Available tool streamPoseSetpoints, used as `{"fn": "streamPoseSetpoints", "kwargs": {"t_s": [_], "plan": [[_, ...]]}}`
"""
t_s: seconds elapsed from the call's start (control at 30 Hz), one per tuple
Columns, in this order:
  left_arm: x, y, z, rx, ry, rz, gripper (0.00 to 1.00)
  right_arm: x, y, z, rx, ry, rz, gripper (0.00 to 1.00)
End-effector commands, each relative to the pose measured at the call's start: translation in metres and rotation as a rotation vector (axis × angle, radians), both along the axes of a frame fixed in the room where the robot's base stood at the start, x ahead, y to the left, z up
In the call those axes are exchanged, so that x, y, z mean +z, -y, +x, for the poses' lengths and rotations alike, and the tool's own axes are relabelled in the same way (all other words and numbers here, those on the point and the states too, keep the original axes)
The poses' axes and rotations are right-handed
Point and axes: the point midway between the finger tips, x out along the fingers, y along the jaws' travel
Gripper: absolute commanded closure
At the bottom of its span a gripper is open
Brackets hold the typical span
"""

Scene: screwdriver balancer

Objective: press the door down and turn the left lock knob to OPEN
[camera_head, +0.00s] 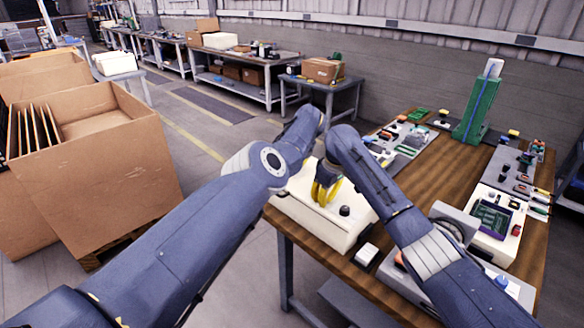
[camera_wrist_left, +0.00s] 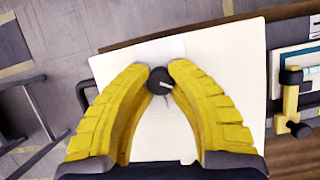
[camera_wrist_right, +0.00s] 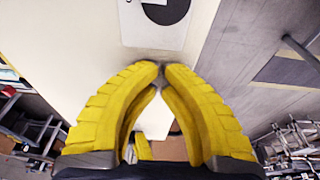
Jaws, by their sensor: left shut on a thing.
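The white box (camera_head: 330,225) stands on the near left edge of the wooden table, with a black knob (camera_head: 344,210) on its top. In the left wrist view my left gripper (camera_wrist_left: 161,80) is shut on a round black knob (camera_wrist_left: 160,82) with a pale pointer line; a white panel surrounds it. In the right wrist view my right gripper (camera_wrist_right: 160,68) is shut and empty, its tips at the pale box surface (camera_wrist_right: 90,45); contact is hard to judge. A label plate with a black disc (camera_wrist_right: 172,8) lies beyond those tips. In the head view my arms partly cover the box.
The wooden table (camera_head: 440,165) carries electronic parts and tools to the right of the box. A green stand (camera_head: 477,108) rises at its far side. A small white block (camera_head: 366,254) lies near the box. Large cardboard boxes (camera_head: 95,165) stand at left.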

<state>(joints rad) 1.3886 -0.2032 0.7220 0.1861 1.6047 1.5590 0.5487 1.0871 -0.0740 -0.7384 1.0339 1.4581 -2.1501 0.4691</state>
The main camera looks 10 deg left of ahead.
Motion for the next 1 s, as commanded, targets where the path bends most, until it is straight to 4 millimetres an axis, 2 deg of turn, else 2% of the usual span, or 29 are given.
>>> {"fn": "streamPoseSetpoints", "kwargs": {"t_s": [0.03, 0.5, 0.53, 0.77, 0.8, 1.0], "plan": [[0.0000, -0.0056, 0.0002, 0.007, 0.000, 0.006, 1.00, -0.0019, 0.0015, 0.0000, -0.002, -0.002, -0.002, 1.00], [0.0009, -0.0046, 0.0003, 0.011, 0.003, 0.005, 1.00, -0.0017, 0.0007, -0.0001, -0.001, -0.001, -0.002, 1.00], [0.0010, -0.0046, 0.0003, 0.011, 0.003, 0.005, 0.81, -0.0017, 0.0007, -0.0001, -0.001, -0.001, -0.002, 1.00], [0.0011, -0.0022, 0.0002, 0.009, 0.003, 0.003, 0.54, -0.0015, 0.0000, -0.0005, -0.001, -0.002, 0.000, 1.00], [0.0010, -0.0017, 0.0001, 0.009, 0.002, 0.002, 0.51, -0.0015, -0.0002, -0.0005, -0.001, -0.002, 0.000, 1.00], [0.0010, -0.0005, 0.0001, 0.007, 0.002, 0.001, 0.51, -0.0015, -0.0005, -0.0006, -0.001, -0.002, 0.000, 1.00]]}}
